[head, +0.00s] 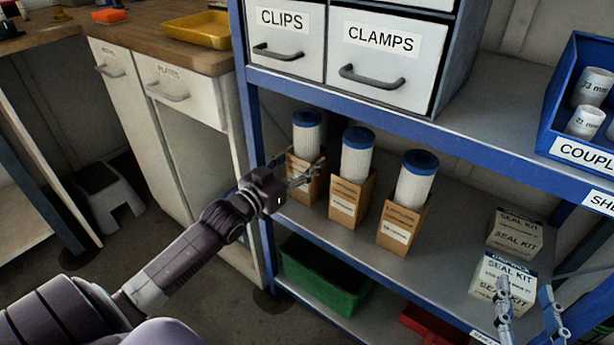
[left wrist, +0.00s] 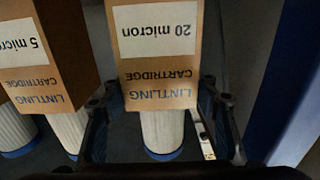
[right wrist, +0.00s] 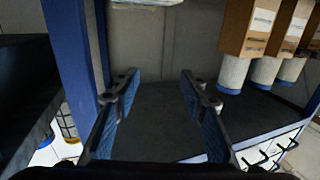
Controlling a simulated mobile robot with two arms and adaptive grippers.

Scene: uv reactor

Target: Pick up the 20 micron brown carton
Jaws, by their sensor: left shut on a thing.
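The 20 micron brown carton (head: 297,190) is the leftmost of the three cartons in the head view, with a white, blue-capped cartridge (head: 307,133) standing out of it. In the left wrist view the carton (left wrist: 158,75) appears upside down, its "20 micron" label readable. My left gripper (head: 304,177) is shut on this carton, one finger on each side. The left fingers (left wrist: 160,110) partly hide its edges. My right gripper (head: 525,290) is open and empty in front of the seal kit boxes; its fingers (right wrist: 160,85) are spread apart.
Two more cartons, a middle one (head: 347,203) and a right one (head: 398,225), stand close beside it; one reads "5 micron" (left wrist: 35,45). Seal kit boxes (head: 502,278) stand on the right. A blue shelf post (head: 240,80) is just left, and the upper shelf edge (head: 400,123) is overhead.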

